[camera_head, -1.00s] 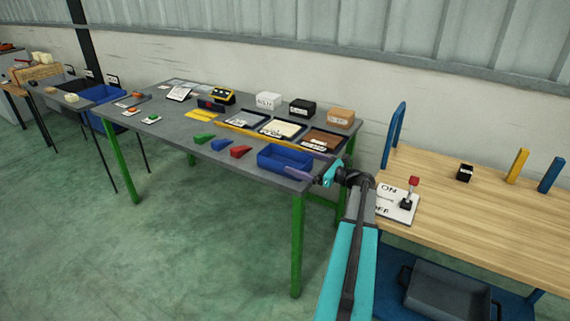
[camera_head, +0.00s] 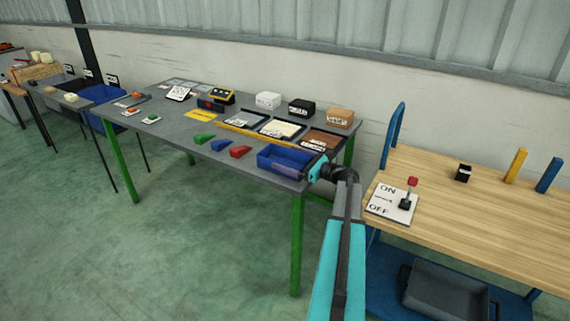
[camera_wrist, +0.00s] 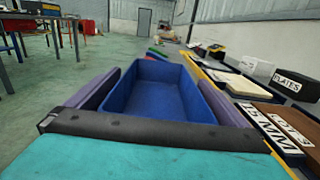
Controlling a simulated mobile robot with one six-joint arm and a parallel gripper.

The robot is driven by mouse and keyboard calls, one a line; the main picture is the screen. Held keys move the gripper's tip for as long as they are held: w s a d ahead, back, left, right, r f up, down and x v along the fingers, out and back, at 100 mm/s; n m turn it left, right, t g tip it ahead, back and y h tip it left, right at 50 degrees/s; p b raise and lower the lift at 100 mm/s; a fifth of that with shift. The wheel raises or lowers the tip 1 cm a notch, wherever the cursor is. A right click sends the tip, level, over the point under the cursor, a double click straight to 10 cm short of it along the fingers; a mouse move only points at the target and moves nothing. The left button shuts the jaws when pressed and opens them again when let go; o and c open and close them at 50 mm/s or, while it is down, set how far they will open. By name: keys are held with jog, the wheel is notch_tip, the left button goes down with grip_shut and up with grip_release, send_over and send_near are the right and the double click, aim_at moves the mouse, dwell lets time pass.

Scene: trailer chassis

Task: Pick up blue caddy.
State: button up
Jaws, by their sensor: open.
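The blue caddy (camera_head: 285,155) is an open, empty rectangular bin near the front right corner of the grey table (camera_head: 170,134). It fills the middle of the wrist view (camera_wrist: 155,97). My gripper (camera_head: 300,170) is at the caddy's right end. In the wrist view its purple fingers (camera_wrist: 155,76) are spread, one along each long side of the caddy. The caddy's near end is hidden behind the dark gripper bar. I cannot tell whether the fingers touch the walls.
Green, blue and red wedge pieces (camera_head: 220,145) lie left of the caddy. Labelled trays (camera_head: 322,139) and a yellow strip (camera_head: 255,134) lie behind it. A wooden bench (camera_head: 470,215) with an ON/OFF switch plate (camera_head: 392,203) stands close on the right.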

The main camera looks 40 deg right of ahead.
jog(key=shift+w, duration=0.1)
jog(key=shift+c, duration=0.4)
jog(key=c, duration=1)
jog(key=shift+r, duration=0.1)
jog(key=shift+r, duration=0.8)
jog(key=shift+a+r+b, duration=0.1)
jog(key=shift+r+b, duration=0.2)
jog(key=shift+r, duration=0.65)
jog(key=s+a+r+b, duration=0.1)
jog(key=s+a, duration=0.8)
jog(key=s, duration=0.3)
jog(key=shift+s+a+r, duration=0.15)
jog(key=shift+s+a, duration=0.1)
jog(key=shift+s, duration=0.15)
